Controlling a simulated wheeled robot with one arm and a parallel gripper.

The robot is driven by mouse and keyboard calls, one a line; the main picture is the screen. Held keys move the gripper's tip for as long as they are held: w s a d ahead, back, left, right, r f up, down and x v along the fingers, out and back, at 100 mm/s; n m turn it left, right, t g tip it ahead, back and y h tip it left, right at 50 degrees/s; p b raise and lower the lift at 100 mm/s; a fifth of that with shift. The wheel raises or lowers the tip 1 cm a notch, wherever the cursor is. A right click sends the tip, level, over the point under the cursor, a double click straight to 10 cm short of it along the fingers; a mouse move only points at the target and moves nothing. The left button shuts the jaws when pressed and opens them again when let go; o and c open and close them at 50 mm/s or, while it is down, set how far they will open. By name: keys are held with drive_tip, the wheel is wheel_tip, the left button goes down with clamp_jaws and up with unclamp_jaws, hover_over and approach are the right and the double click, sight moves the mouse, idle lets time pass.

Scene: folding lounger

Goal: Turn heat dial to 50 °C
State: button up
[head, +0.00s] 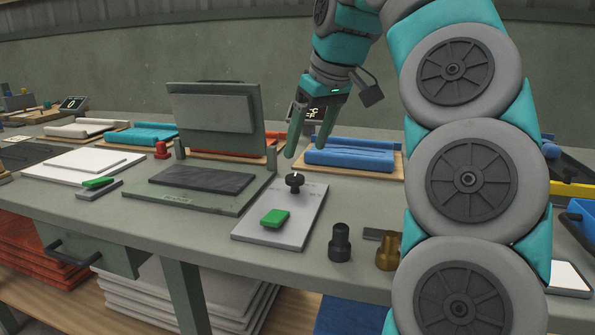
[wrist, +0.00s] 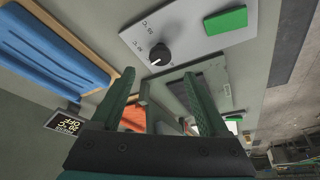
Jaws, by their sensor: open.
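The heat dial is a black knob (head: 295,181) with a white mark, standing on a grey control plate (head: 300,222) in the head view. In the wrist view the dial (wrist: 160,54) sits just beyond my fingertips, its white mark toward the picture's lower left. The fingers also show in the wrist view (wrist: 159,74). A dark display (wrist: 62,121) appears to read 20 °C and OFF, upside down.
A green button (head: 275,218) is on the same plate. A press with a raised lid (head: 215,110) stands to the left. A black fitting (head: 339,243) and a brass one (head: 388,251) stand to the right. A blue folded cloth (head: 350,153) lies behind.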

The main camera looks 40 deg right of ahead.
sight(296, 177)
drive_tip(key=shift+x, duration=3.85)
clamp_jaws()
